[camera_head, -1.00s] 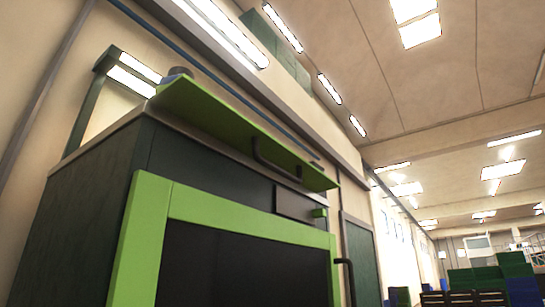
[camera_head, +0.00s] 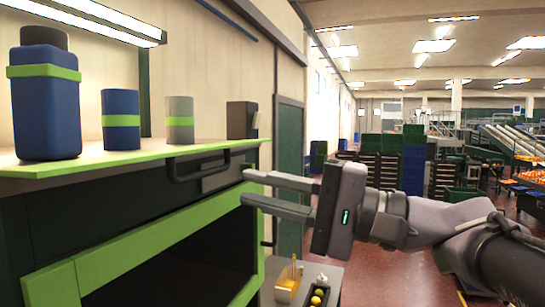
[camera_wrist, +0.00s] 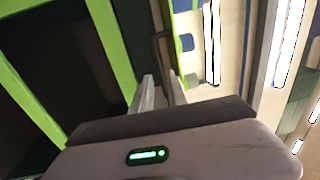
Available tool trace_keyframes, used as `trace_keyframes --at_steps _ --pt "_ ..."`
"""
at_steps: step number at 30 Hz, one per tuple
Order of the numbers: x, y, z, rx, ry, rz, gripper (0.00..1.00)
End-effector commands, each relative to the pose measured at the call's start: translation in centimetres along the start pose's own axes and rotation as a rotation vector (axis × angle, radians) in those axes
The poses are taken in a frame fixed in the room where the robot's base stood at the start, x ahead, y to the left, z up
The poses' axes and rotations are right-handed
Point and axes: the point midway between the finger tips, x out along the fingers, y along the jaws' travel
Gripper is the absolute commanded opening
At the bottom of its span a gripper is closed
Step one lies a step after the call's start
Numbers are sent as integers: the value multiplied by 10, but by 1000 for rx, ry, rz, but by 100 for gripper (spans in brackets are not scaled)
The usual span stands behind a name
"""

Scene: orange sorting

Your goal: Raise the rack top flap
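My gripper (camera_head: 245,187) comes in from the right. Its two fingers are apart and point left, with their tips just right of the handle. In the wrist view, my gripper (camera_wrist: 161,76) has a gap between its fingertips, and the dark handle (camera_wrist: 161,48) lies just beyond them. I see no grip on it.
A large blue bottle (camera_head: 45,100), a blue canister (camera_head: 121,120) and a grey canister (camera_head: 180,120) stand on the rack top behind the flap. A green-framed dark opening (camera_head: 165,270) is below. A small table (camera_head: 325,275) with items stands at lower right.

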Motion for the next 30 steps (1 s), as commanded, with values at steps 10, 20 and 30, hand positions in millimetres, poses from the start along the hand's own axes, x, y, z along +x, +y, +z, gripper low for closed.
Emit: trace_keyframes --at_steps 10,20,30 --pt "85 -2 1 2 -2 2 19" --pt "104 1 0 1 1 3 19" --pt "104 1 0 1 1 3 0"
